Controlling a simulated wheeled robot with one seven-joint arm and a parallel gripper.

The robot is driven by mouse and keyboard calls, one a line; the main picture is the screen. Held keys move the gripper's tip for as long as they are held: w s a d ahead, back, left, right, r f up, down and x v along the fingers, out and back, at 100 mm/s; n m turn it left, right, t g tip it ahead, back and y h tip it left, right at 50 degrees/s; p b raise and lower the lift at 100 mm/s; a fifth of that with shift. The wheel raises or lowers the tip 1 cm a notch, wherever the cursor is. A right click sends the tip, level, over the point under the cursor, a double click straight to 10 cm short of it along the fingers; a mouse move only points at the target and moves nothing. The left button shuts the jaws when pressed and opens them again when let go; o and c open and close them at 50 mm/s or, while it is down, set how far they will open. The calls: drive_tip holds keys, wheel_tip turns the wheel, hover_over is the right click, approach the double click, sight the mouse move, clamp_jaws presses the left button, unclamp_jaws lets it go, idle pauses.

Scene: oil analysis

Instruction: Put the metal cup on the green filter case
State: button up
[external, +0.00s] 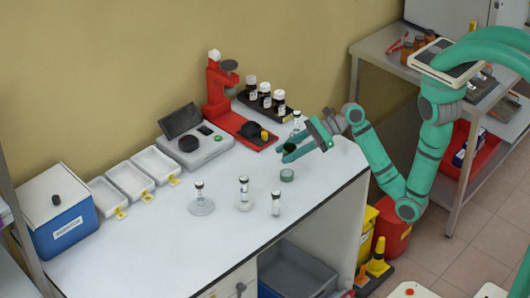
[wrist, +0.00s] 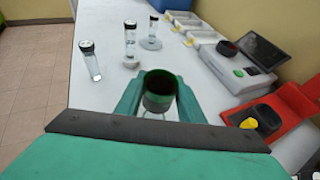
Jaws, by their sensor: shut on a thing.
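The metal cup (wrist: 157,101) is between the two green fingers of my gripper (wrist: 158,100), its dark open mouth facing the wrist camera. In the external view my gripper (external: 291,151) is shut on the cup (external: 289,148), which looks dark and small there, above the white table. The green filter case (external: 287,175), a small round green disc, lies on the table a little below the gripper in the picture. In the wrist view I cannot make the case out clearly; the cup and fingers cover that area.
Several black-capped vials, one at the front (external: 276,203), stand left of and in front of the case. A red stand (external: 220,95), a scale (external: 195,147), white trays (external: 130,180) and a blue box (external: 65,220) line the wall. A vial (external: 297,121) stands behind my gripper.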

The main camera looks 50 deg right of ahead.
sight(286, 173)
drive_tip(key=shift+w+a+r+n+g, duration=0.1)
drive_tip(key=shift+w+r+n+g, duration=0.05)
drive_tip(key=shift+r, duration=0.3)
drive_tip(key=shift+w+a+r+n+g, duration=0.1)
drive_tip(key=shift+r+n+g, duration=0.05)
drive_tip(key=shift+r, duration=0.25)
drive_tip(key=shift+f, duration=3.9)
drive_tip(key=shift+f, duration=0.1)
drive_tip(key=o, duration=1)
drive_tip(key=shift+o, duration=0.2)
drive_tip(key=v, duration=1.2)
drive_tip(key=shift+w+d, duration=0.15)
